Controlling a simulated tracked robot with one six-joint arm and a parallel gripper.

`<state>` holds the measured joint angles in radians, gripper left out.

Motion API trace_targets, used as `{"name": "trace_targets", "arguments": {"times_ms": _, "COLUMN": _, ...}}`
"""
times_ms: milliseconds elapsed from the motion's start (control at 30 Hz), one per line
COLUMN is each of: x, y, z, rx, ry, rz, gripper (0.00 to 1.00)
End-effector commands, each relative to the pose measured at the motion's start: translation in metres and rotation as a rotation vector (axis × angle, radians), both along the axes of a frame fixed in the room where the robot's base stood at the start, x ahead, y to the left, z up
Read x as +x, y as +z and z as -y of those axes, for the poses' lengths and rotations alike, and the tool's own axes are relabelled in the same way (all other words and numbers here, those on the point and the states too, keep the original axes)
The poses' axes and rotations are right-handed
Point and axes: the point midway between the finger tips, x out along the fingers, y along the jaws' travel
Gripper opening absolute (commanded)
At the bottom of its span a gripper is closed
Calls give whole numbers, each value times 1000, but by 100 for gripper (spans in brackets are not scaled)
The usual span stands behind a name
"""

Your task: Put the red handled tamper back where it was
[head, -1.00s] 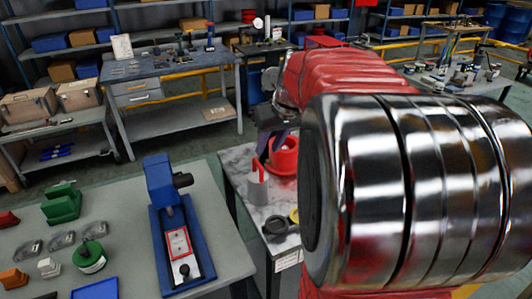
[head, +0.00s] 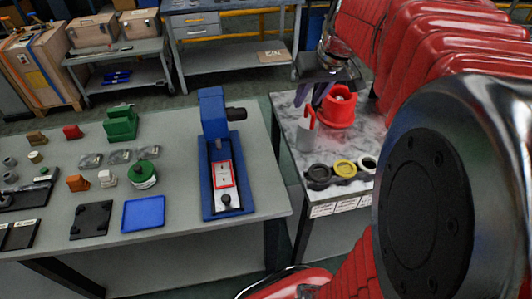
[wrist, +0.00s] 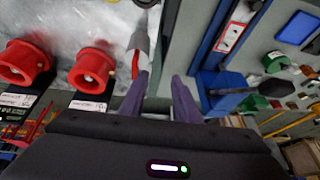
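A grey cylinder with an upright red handle (head: 305,136), which looks like the tamper, is on the marble bench top (head: 290,103), left of a red cup-shaped part (head: 338,108). In the wrist view the red-handled piece (wrist: 138,50) shows at the top, its red end close to my left fingertip. My gripper (wrist: 160,80) has two purple fingers apart, with a clear gap and nothing seen between them. In the head view my gripper (head: 313,95) is just above the red handle. Whether a finger touches the handle I cannot tell.
A blue press (head: 213,150) stands on the grey table to the left, with a green tub (head: 142,174) and blue tray (head: 143,213). A gap separates table and bench.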

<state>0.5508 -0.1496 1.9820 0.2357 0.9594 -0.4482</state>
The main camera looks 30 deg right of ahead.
Motion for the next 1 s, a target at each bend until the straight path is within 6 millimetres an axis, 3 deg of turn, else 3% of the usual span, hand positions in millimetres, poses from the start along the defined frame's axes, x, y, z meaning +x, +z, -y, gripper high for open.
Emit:
{"name": "trace_targets", "arguments": {"times_ms": 33, "x": -6, "y": 2, "z": -20, "rx": -7, "ry": 18, "rz": 4, "gripper": 29}}
{"name": "trace_targets", "arguments": {"times_ms": 200, "x": -30, "y": 3, "z": -75, "rx": -26, "ry": 57, "rz": 11, "gripper": 29}}
{"name": "trace_targets", "arguments": {"times_ms": 500, "x": -84, "y": -10, "z": -152, "rx": -54, "ry": 125, "rz": 37, "gripper": 29}}
{"name": "trace_targets", "arguments": {"times_ms": 733, "x": -126, "y": -28, "z": -191, "rx": -67, "ry": 173, "rz": 68, "gripper": 29}}
{"name": "trace_targets", "arguments": {"times_ms": 1000, "x": -144, "y": -39, "z": -203, "rx": -70, "ry": 190, "rz": 81, "gripper": 29}}
